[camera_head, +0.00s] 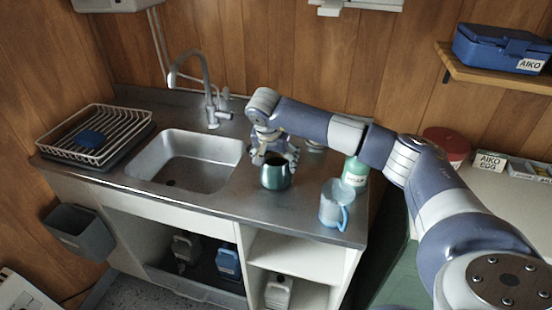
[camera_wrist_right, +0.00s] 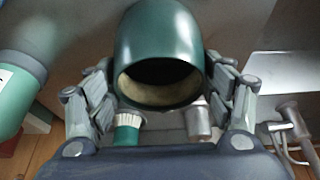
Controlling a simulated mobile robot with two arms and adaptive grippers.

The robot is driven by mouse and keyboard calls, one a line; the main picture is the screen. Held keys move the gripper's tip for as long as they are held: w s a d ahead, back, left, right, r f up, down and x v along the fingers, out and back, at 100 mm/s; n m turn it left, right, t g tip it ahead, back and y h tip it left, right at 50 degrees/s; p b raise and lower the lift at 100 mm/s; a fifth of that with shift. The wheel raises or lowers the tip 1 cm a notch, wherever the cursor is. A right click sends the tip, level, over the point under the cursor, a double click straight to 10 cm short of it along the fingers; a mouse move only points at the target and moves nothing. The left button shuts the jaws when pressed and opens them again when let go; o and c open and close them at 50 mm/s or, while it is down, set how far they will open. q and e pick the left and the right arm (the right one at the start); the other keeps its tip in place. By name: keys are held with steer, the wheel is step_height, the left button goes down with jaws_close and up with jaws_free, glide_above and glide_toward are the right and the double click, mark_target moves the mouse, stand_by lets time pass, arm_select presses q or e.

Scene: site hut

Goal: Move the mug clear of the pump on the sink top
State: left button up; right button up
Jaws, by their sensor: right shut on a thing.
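The dark teal mug (camera_head: 275,176) is at the sink top, right of the basin. My right gripper (camera_head: 274,150) is shut on it from behind. In the right wrist view the mug (camera_wrist_right: 160,45) sits between the two fingers, its dark opening facing the camera. I cannot tell whether its base touches the top. A green bottle (camera_head: 354,170) with a white label, which looks like the pump, stands to the right, apart from the mug; my arm hides its upper part. A green bottle with a pale label also shows at the left of the wrist view (camera_wrist_right: 16,92). My left gripper is not seen.
A light blue jug (camera_head: 333,206) stands near the right front edge of the sink top (camera_head: 230,208). The tap (camera_head: 208,95) rises behind the basin (camera_head: 190,160). A wire rack (camera_head: 95,128) is at the left. The front strip between mug and jug is clear.

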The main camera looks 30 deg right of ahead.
steer(key=o, duration=1.4)
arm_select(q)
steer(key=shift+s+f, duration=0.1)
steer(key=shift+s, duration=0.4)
arm_select(e)
steer(key=shift+r, duration=0.1)
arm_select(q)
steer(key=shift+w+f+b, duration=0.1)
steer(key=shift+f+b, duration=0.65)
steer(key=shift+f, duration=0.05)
arm_select(e)
steer(key=v, duration=1.2)
